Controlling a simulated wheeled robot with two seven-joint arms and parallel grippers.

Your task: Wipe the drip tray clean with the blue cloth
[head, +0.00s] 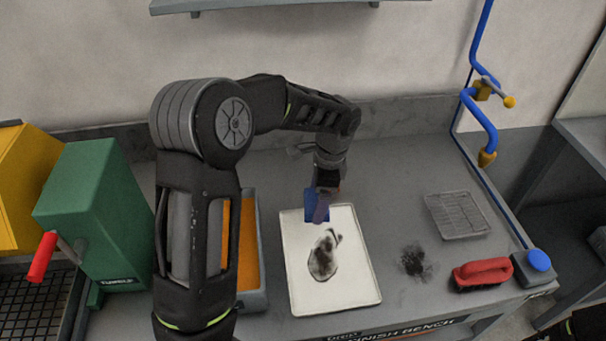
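The white drip tray (362,285) lies flat on the grey bench, a little right of the picture's middle. A dark stain (323,258) with a smaller smudge beside it marks the tray's centre. The blue cloth (311,206) is at the tray's far edge, beyond the stain. My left gripper (324,205) points down there and is shut on the cloth, which hangs partly behind the fingers. I cannot tell whether the cloth touches the tray. My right gripper is out of view.
A green machine (95,205) with a red handle stands left. An orange-lined tray (247,245) is partly behind my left arm. Right of the drip tray are a dark bench smudge (415,262), a red brush (482,273), a wire rack (457,215) and a blue button (539,261).

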